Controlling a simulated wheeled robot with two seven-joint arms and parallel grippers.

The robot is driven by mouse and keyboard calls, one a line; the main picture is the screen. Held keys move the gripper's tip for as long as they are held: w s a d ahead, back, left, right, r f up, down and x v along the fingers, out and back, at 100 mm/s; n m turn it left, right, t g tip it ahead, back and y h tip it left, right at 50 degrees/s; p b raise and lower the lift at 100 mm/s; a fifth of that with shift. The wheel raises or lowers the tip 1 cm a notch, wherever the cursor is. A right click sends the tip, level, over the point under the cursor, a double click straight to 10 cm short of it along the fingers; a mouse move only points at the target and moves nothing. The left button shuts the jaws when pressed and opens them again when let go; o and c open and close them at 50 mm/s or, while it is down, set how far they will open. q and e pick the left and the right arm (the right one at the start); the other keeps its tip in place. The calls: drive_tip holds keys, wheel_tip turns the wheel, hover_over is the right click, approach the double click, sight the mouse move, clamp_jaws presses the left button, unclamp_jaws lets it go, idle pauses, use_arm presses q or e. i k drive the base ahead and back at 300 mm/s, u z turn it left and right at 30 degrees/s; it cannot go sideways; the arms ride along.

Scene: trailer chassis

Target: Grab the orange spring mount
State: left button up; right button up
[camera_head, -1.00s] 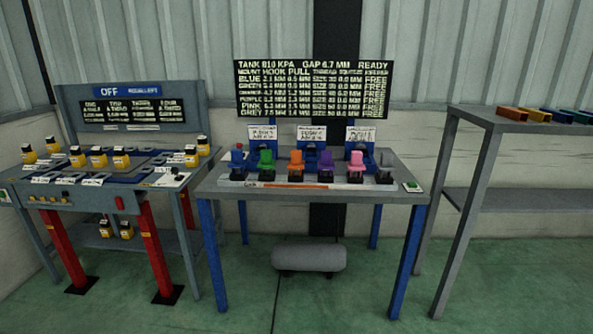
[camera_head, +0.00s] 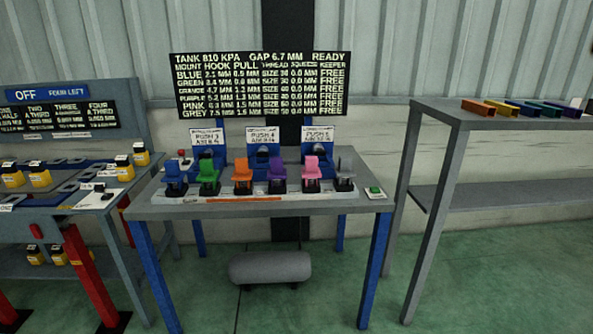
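The orange spring mount (camera_head: 243,174) stands upright on the grey middle table (camera_head: 150,209), in a row of coloured mounts. A green mount (camera_head: 208,174) is on its left and a purple mount (camera_head: 277,173) on its right. A blue mount (camera_head: 174,177) stands at the left end, with a pink mount (camera_head: 312,172) and a grey mount (camera_head: 345,171) at the right. A dark base shows under the orange mount. Neither of my grippers is in view.
A lit board (camera_head: 260,84) stands behind the row. A workbench (camera_head: 88,240) with several yellow-and-black items is at left. A shelf (camera_head: 440,112) with coloured bars is at right. A grey tank (camera_head: 270,267) lies under the middle table. Green floor in front is clear.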

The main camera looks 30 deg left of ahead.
sight(242, 173)
drive_tip(key=z, duration=0.25)
drive_tip(key=i, duration=1)
drive_tip(key=u, duration=0.65)
drive_tip(key=i, duration=0.7)
drive_tip(key=u, duration=0.6)
